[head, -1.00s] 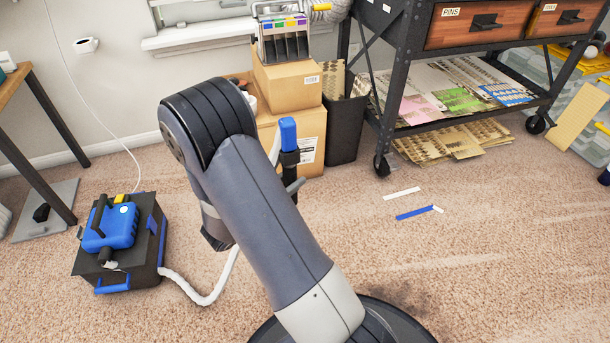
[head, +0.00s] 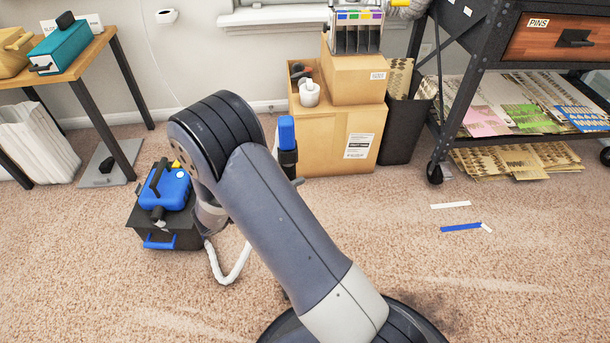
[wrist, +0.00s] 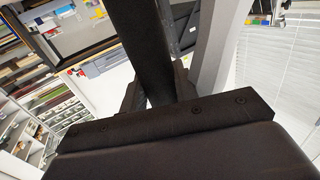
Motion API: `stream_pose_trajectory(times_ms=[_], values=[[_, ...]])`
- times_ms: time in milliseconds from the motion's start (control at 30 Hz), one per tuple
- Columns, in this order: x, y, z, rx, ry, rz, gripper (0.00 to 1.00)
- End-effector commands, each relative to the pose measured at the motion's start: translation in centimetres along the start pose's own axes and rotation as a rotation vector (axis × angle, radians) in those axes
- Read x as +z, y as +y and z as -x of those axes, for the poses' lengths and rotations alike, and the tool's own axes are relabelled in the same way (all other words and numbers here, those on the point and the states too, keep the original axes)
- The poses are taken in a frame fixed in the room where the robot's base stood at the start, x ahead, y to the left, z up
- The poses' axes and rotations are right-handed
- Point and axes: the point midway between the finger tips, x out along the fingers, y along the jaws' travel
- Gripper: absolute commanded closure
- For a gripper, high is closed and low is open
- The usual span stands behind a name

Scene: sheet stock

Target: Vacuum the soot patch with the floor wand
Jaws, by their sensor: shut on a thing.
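The floor wand shows its blue grip (head: 287,133) and black upper part standing up behind my arm in the head view. Its lower end is hidden by my arm. In the wrist view my gripper (wrist: 157,92) is shut on the wand's dark tube (wrist: 145,45). The soot patch (head: 432,308) is a dark smudge on the carpet at the lower right, partly hidden by my own base. The blue and black vacuum (head: 170,212) stands on the floor at the left, with a white hose (head: 232,272) running from it behind my arm.
Stacked cardboard boxes (head: 345,135) and a dark bin (head: 405,130) stand by the wall. A wheeled metal rack (head: 437,172) is at the right. Blue (head: 461,227) and white (head: 450,205) strips lie on the carpet. A table (head: 75,62) stands at the left. The middle carpet is open.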

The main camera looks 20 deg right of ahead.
Motion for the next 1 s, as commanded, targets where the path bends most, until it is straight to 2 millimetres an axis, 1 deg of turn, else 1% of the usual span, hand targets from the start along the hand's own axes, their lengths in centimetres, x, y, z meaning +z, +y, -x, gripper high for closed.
stream_pose_trajectory(times_ms=[33,500,867,900,933,1000], values=[[-0.2,-0.4,0.7,-0.001,0.003,-0.005,1.0],[-0.2,-3.2,6.2,-0.001,0.002,-0.004,1.0],[-0.2,-4.3,8.5,-0.001,0.002,-0.005,1.0],[-0.3,-4.5,8.7,0.0,0.002,-0.005,1.0],[-0.9,-4.4,8.6,0.001,0.002,-0.005,1.0],[-1.4,-4.4,8.5,0.001,0.003,-0.004,1.0]])
